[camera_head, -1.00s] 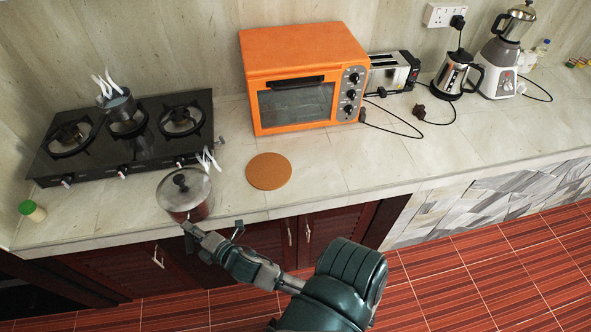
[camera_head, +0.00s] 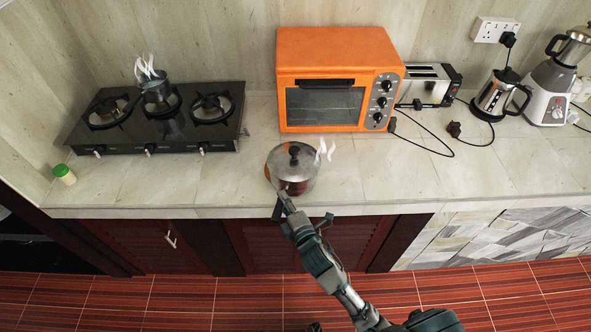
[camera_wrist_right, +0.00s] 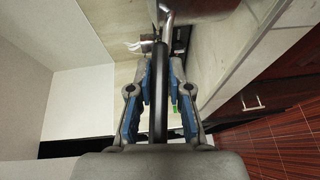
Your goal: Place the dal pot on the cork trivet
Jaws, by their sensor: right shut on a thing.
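The dal pot (camera_head: 291,177), steel with a glass lid and black knob, is upright in front of the orange oven, with steam beside it. My right gripper (camera_head: 285,204) is at the pot's near side, shut on its handle. In the right wrist view the black handle (camera_wrist_right: 160,105) runs between the blue-padded fingers. The cork trivet does not show now; the pot covers the area where it lay. I cannot tell whether the pot touches it or hangs above it. My left gripper is out of view.
The orange oven (camera_head: 338,80) stands close behind the pot. A black gas stove (camera_head: 155,125) with a small steaming pan is at left, and a green-capped jar (camera_head: 64,174) near the counter's left front. A toaster, kettle and blender stand at right. The counter right of the pot is clear.

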